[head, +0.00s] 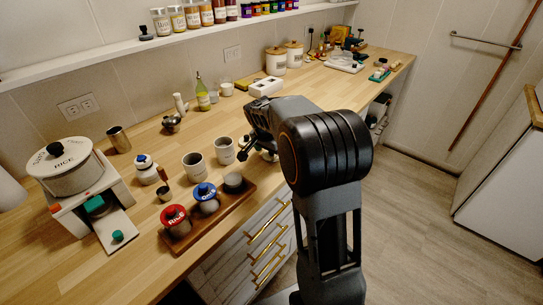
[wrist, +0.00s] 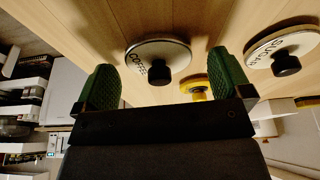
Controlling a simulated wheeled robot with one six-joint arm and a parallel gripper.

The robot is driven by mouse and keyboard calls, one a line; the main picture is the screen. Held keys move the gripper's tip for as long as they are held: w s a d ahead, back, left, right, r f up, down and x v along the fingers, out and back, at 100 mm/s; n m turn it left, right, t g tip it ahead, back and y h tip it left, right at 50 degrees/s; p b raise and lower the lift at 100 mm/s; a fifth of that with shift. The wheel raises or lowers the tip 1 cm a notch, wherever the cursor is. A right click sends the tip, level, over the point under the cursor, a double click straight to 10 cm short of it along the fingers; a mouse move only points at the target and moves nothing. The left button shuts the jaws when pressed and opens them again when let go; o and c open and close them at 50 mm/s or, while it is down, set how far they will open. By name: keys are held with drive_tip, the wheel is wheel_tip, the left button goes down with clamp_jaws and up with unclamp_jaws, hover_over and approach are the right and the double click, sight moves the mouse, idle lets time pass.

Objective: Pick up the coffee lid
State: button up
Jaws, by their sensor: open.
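The coffee lid (wrist: 143,52) is a pale disc with "COFFEE" lettering and a black knob. In the wrist view it lies against the wooden surface, between and beyond my fingertips. My gripper (wrist: 165,80) is open, with green pads to either side of the lid's knob and nothing held between them. In the head view my gripper (head: 248,146) is low over the counter, partly hidden by my own arm. A pale disc shows below it there, but I cannot read whether it is the coffee lid.
A similar lid marked "SUGAR" (wrist: 269,45) lies to the right in the wrist view, with a yellow object (wrist: 197,85) between them. On the counter (head: 145,235), a wooden tray (head: 222,215) with jars and two grey cups (head: 194,166) stand left of my gripper.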

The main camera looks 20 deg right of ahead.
drive_tip(key=shift+f, duration=0.1)
drive_tip(key=shift+c, duration=0.5)
drive_tip(key=c, duration=0.9)
